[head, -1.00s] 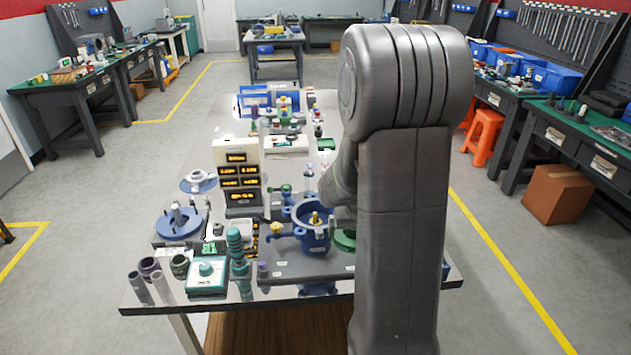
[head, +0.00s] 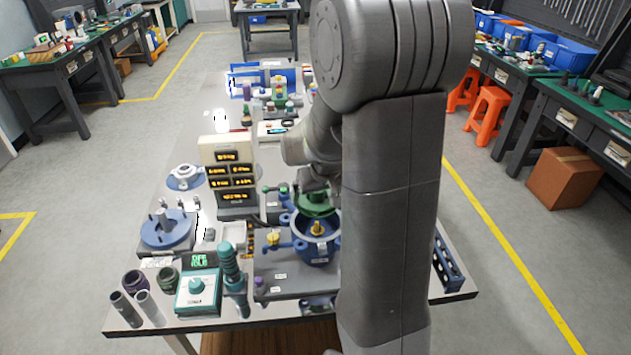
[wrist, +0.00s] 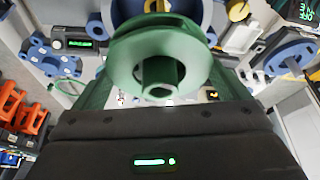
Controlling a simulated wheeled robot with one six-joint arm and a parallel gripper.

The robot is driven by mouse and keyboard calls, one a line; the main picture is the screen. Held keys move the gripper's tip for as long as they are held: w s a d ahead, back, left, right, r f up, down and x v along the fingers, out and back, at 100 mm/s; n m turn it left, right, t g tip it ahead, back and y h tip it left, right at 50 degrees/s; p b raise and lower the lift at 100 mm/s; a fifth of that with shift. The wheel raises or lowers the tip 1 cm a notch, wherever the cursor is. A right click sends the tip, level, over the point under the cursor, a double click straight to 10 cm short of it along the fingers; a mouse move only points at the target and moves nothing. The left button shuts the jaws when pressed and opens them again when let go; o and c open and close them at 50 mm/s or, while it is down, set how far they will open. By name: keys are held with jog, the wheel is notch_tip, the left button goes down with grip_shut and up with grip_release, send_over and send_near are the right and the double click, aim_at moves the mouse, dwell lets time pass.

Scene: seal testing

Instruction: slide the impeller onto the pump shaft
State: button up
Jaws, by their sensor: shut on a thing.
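The green impeller (head: 313,205) is in my gripper (head: 318,188), lifted clear of the bench. In the head view it appears just above and behind the blue pump housing (head: 318,250). The brass-yellow pump shaft (head: 318,228) stands upright in the open housing. The wrist view shows the impeller (wrist: 165,50) up close, its hub bore facing the camera, between my gripper's fingers (wrist: 160,85). Part of the blue housing (wrist: 200,12) and a yellow tip (wrist: 155,5) show beyond it. The impeller and shaft appear apart; the exact gap cannot be told.
Left of the housing are a yellow-capped valve (head: 272,238), a display tower (head: 232,190) and a teal control box (head: 198,291). A blue round flange fixture (head: 167,230) stands farther left. My arm hides the bench's right side.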

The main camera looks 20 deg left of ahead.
jog(key=shift+d+f+b, duration=0.1)
jog(key=shift+f+b, duration=1.3)
jog(key=shift+f, duration=0.6)
jog(key=shift+s+d, duration=0.1)
jog(key=shift+s, duration=0.1)
jog(key=shift+f, duration=0.15)
jog(key=shift+f+b, duration=0.95)
jog(key=shift+b, duration=0.15)
jog(key=shift+f, duration=0.15)
jog(key=shift+f+b, duration=0.5)
jog(key=shift+b, duration=0.1)
jog(key=o, duration=0.9)
